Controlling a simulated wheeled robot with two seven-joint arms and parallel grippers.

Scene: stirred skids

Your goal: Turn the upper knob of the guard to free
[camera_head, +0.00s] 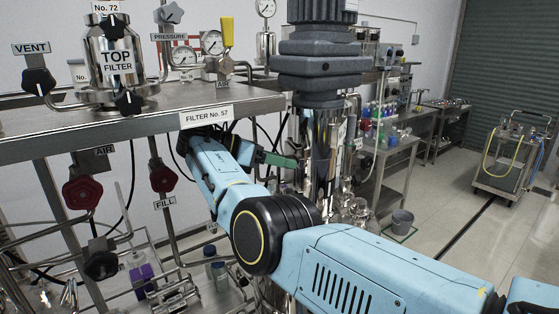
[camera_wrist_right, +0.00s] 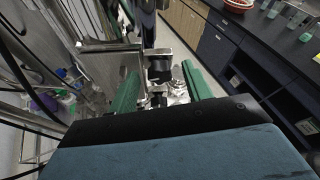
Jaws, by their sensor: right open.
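My right gripper (camera_head: 279,160) reaches in under the edge of the steel bench in the head view, with one green finger showing in front of a shiny vertical steel column (camera_head: 321,150). In the right wrist view the gripper (camera_wrist_right: 162,88) is open, its two green fingers wide apart. A dark knob-like part (camera_wrist_right: 159,68) on a steel fitting shows between and beyond the fingers, not visibly touched. A smaller dark part (camera_wrist_right: 158,98) sits below it in that picture. I cannot tell which is the guard's upper knob. My left gripper is not in view.
The bench edge (camera_head: 130,130) with its "FILTER No. 57" label (camera_head: 207,115) hangs close above my right wrist. Red valve knobs (camera_head: 83,192) and pipes stand at the left. A trolley (camera_head: 510,160) stands far right, with open floor before it.

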